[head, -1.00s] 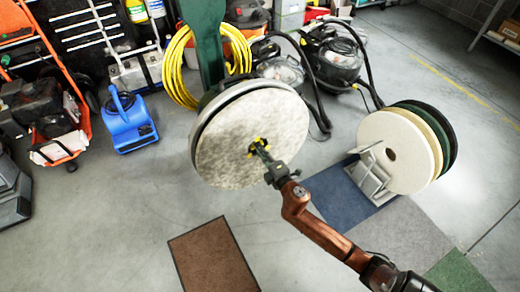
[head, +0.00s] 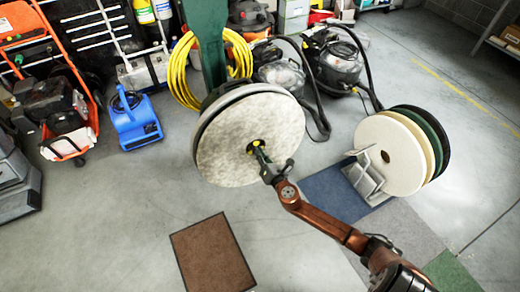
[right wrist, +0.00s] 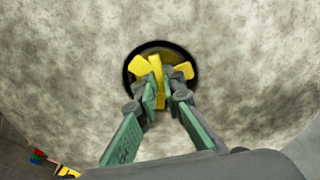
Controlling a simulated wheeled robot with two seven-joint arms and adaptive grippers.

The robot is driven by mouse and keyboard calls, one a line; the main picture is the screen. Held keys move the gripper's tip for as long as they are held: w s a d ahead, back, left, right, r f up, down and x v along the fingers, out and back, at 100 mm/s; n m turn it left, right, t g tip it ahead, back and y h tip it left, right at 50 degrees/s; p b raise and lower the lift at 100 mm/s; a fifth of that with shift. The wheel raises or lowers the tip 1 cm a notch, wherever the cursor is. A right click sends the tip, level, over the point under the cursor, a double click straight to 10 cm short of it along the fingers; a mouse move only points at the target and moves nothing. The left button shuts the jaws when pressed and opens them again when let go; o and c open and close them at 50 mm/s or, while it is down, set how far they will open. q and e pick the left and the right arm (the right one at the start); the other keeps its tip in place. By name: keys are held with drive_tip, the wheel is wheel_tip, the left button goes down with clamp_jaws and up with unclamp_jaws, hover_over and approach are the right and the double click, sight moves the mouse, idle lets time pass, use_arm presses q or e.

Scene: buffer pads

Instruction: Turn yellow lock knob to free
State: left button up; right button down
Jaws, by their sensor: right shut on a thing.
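The yellow lock knob (right wrist: 157,66) sits in the dark central hole of a round, mottled off-white pad (head: 232,150). In the right wrist view its yellow lobes stick out to both sides of my fingers. My right gripper (right wrist: 158,88) has its green fingers shut on the knob's middle. In the head view the right gripper (head: 258,150) reaches the pad's centre from the lower right and hides most of the knob. The pad is mounted on a dark disc on a green column (head: 205,45). My left gripper is in neither view.
A rack (head: 367,180) with white, cream, green and black pads stands at the right. A brown mat (head: 212,255) lies on the floor below. A blue blower (head: 135,122), yellow hose (head: 183,70) and vacuum cleaners (head: 335,62) stand behind. The floor at lower left is clear.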

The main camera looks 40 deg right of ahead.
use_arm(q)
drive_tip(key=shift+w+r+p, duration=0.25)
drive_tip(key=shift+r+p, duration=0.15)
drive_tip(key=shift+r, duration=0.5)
use_arm(e)
drive_tip(key=n, duration=0.3)
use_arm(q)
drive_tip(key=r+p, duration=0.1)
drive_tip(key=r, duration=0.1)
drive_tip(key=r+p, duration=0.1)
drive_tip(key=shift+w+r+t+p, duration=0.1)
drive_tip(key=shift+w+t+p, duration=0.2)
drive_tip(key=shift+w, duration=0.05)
use_arm(e)
drive_tip(key=n, duration=0.4)
drive_tip(key=c, duration=2.1)
unclamp_jaws()
drive_tip(key=shift+s, duration=0.1)
